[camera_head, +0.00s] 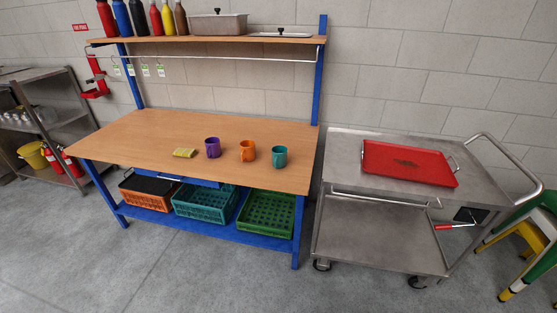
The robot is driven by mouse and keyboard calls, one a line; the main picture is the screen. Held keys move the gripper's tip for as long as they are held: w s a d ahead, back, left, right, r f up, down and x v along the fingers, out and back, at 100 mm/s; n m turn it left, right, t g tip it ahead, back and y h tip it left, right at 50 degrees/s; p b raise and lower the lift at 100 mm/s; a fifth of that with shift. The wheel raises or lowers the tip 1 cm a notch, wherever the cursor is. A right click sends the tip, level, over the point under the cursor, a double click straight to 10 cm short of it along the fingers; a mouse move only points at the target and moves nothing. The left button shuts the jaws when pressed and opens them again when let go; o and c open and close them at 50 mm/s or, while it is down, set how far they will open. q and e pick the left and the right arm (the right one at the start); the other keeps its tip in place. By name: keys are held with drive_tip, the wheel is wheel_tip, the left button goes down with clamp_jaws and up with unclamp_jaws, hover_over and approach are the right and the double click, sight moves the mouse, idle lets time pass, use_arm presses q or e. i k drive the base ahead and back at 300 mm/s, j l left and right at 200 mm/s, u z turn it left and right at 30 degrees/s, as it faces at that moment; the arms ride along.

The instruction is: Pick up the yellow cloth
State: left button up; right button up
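The yellow cloth (184,153) lies as a small folded pad on the wooden top of the blue-framed workbench (140,137). It is near the front edge, left of a purple mug (213,148). A small gap seems to separate the cloth from the mug. Neither of my grippers shows in the head view, and nothing touches the cloth.
An orange mug (247,151) and a teal mug (279,157) stand right of the purple one. Crates sit on the bench's lower shelf (150,215). A steel cart (340,150) with a red tray (380,172) stands at right. The floor in front is clear.

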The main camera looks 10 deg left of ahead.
sight(179, 152)
drive_tip(key=u, duration=1.25)
drive_tip(key=z, duration=1.45)
drive_tip(key=u, duration=1.15)
